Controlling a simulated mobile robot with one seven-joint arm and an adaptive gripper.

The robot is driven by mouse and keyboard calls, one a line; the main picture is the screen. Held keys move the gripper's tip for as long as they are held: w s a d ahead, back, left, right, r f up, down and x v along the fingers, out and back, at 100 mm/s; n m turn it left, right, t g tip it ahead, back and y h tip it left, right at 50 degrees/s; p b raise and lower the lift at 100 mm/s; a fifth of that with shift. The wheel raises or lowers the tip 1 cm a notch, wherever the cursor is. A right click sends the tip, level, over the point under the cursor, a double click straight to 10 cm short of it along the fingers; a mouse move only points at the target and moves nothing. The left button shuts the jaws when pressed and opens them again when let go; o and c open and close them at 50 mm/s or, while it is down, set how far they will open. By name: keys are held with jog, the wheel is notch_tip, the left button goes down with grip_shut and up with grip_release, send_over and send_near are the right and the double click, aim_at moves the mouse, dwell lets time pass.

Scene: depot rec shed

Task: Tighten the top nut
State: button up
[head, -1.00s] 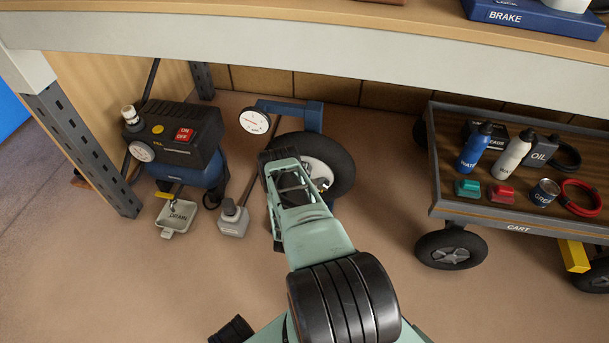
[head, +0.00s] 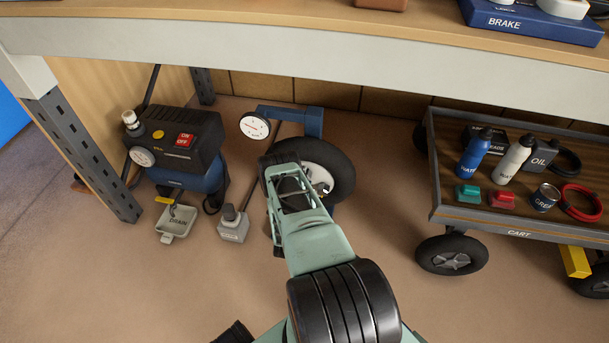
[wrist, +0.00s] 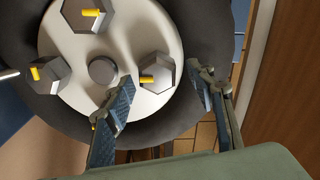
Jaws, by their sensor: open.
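A wheel with a black tyre (head: 340,165) and a white hub stands under the bench in the head view, partly hidden by my arm. In the wrist view its hub (wrist: 125,102) carries hex nuts with yellow marks: an upper one (wrist: 88,15), a left one (wrist: 48,76) and a right one (wrist: 164,70). A round centre cap (wrist: 103,70) sits among them. Another yellow mark shows beside my left finger, mostly hidden. My gripper (wrist: 162,80) is open, its fingertips on either side of the right nut. I cannot tell whether they touch it.
The bench (head: 300,52) overhangs the wheel. A dial gauge (head: 255,126) is close to the wheel's left. Further left are a compressor (head: 182,150), a drain tray (head: 178,224) and a grey pedal-like block (head: 233,229). A loaded cart (head: 518,233) stands right. Floor between wheel and cart is clear.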

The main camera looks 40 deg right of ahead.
jog(key=r, duration=0.8)
jog(key=shift+w+a+r, duration=0.15)
jog(key=shift+w+r, duration=0.15)
jog(key=shift+r, duration=0.05)
jog(key=shift+s+r, duration=0.2)
jog(key=shift+r, duration=0.45)
